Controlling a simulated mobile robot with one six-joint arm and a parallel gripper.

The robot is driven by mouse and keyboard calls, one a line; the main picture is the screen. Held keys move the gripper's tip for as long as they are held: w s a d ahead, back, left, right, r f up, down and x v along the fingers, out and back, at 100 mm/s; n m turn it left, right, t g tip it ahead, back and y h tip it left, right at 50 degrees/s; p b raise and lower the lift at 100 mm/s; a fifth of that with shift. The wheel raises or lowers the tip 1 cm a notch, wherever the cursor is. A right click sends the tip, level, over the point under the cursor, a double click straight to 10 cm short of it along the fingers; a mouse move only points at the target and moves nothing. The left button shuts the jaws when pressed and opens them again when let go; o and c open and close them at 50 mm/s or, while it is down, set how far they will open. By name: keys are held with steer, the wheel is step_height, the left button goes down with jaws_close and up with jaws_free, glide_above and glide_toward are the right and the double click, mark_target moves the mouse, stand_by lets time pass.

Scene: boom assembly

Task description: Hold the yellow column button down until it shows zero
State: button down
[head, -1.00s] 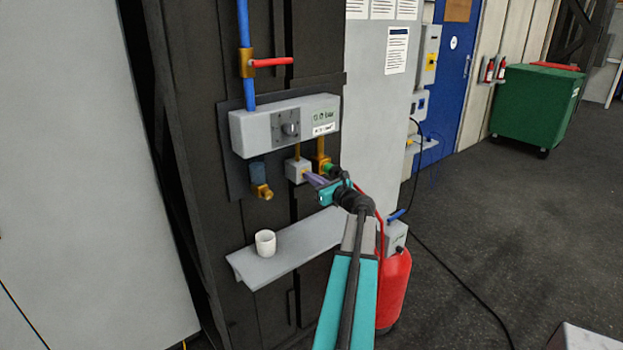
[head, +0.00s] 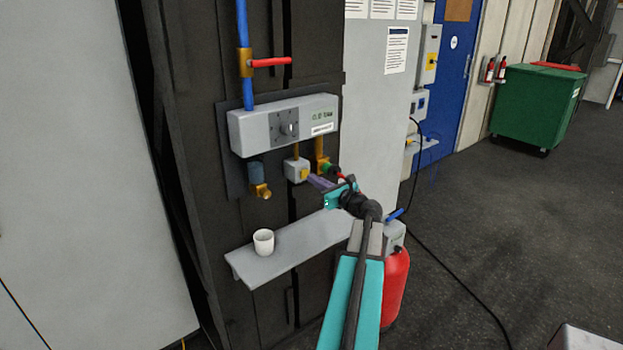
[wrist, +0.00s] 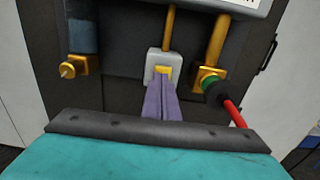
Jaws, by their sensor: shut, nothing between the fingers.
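The yellow button (head: 304,174) is on the front of a small grey box (head: 291,168) hanging below the grey control panel. In the wrist view the button (wrist: 162,70) shows just above my fingertips. My gripper (head: 313,181) is shut and empty, its purple fingers pointing at the button. In the wrist view the fingertips (wrist: 161,80) overlap the button's lower edge; I cannot tell whether they touch it. The panel's small green display (head: 323,116) seems to read 0.0 bar, though the digits are blurred.
A brass fitting with a green collar and red hose (wrist: 210,82) is close to the right of the box. A brass tap (head: 261,190) is to the left. Below, a grey shelf (head: 300,246) holds a white cup (head: 263,242). A red cylinder (head: 394,285) stands lower right.

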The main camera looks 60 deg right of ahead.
steer(key=b+v, duration=0.2)
steer(key=v, duration=0.8)
steer(key=shift+s+f+b, duration=0.15)
steer(key=shift+s+b, duration=0.05)
steer(key=shift+b, duration=0.1)
steer(key=shift+w+d, duration=0.1)
